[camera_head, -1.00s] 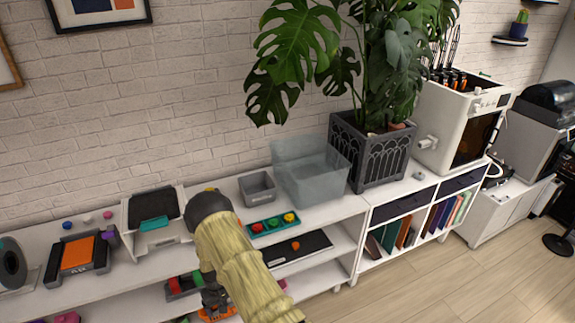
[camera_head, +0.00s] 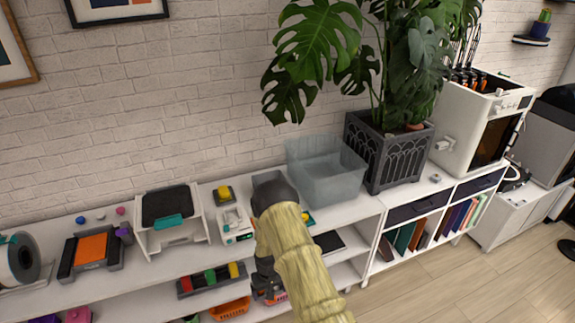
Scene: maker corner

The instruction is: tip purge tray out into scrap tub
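A small teal tray (camera_head: 309,217) with a yellow piece showing stands on the white shelf top, mostly hidden behind my arm. A small grey bin (camera_head: 267,178) shows behind my arm's elbow, its lower part hidden. A large translucent tub (camera_head: 327,172) stands right of it, by the planter. I cannot tell which of these two is the scrap tub. My gripper (camera_head: 268,283) is dark and partly hidden below my arm, in front of the shelf. Its fingers are not clear enough to tell open from shut, or whether it holds anything.
A plant in a dark planter (camera_head: 388,155) and a white printer (camera_head: 475,130) stand to the right. A small white device (camera_head: 236,224) and a white stand (camera_head: 171,219) are left of my arm. A rack with coloured pieces (camera_head: 211,279) and orange baskets (camera_head: 230,308) are below.

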